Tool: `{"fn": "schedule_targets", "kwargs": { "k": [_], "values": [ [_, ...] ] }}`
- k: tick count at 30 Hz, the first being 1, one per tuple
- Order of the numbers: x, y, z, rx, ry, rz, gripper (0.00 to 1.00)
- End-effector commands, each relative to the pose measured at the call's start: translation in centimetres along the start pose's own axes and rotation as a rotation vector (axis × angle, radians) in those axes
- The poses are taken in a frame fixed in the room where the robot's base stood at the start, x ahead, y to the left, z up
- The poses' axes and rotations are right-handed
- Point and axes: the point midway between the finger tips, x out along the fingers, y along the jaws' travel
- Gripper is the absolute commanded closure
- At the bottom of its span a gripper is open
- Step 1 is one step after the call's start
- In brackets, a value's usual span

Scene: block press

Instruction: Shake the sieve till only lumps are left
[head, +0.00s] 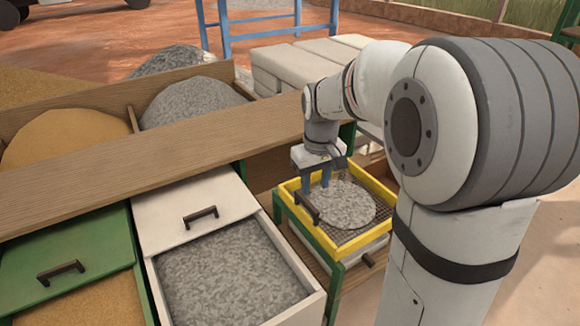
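The sieve (352,245) has a yellow frame and a dark mesh floor. It sits on a green-legged stand (335,292). A heap of grey, grainy material (347,203) lies on the mesh, with bare mesh around it; I cannot tell lumps from fine grains. A dark handle (306,208) is on the sieve's left side. My gripper (316,187) points down at this handle, its two blue-grey fingers at the handle's far end. I cannot tell whether they are closed on it. A pale box with a dark knob (368,260) shows under the sieve.
An open white drawer (313,306) of grey material stands left of the sieve, beside a green-fronted bin (65,255) of sand. A wooden board (150,160) runs behind them. Sand and grey heaps (195,100) lie beyond. Pale blocks (290,65) are stacked behind the sieve.

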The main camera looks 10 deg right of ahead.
Motion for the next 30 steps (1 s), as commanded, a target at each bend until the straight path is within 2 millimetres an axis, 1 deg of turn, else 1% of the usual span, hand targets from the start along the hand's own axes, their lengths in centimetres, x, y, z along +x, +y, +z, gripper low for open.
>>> {"fn": "schedule_targets", "kwargs": {
  "k": [1, 3, 6, 10, 14, 17, 24, 30],
  "values": [
    [1.0, 0.4, -1.6, -0.021, -0.017, -0.005, 0.64],
    [2.0, 0.8, -3.2, -0.049, -0.034, -0.011, 0.64],
    [3.2, 1.3, -4.9, -0.081, -0.052, -0.017, 0.64],
    [4.3, 1.6, -6.3, -0.106, -0.064, -0.022, 0.64],
    [5.1, 1.7, -6.7, -0.115, -0.07, -0.025, 0.64],
    [6.3, 1.7, -6.6, -0.116, -0.071, -0.025, 0.64],
    [10.2, 1.5, -6.2, -0.116, -0.072, -0.025, 0.64],
    [12.1, 1.5, -6.2, -0.116, -0.069, -0.024, 0.64]
  ]
}}
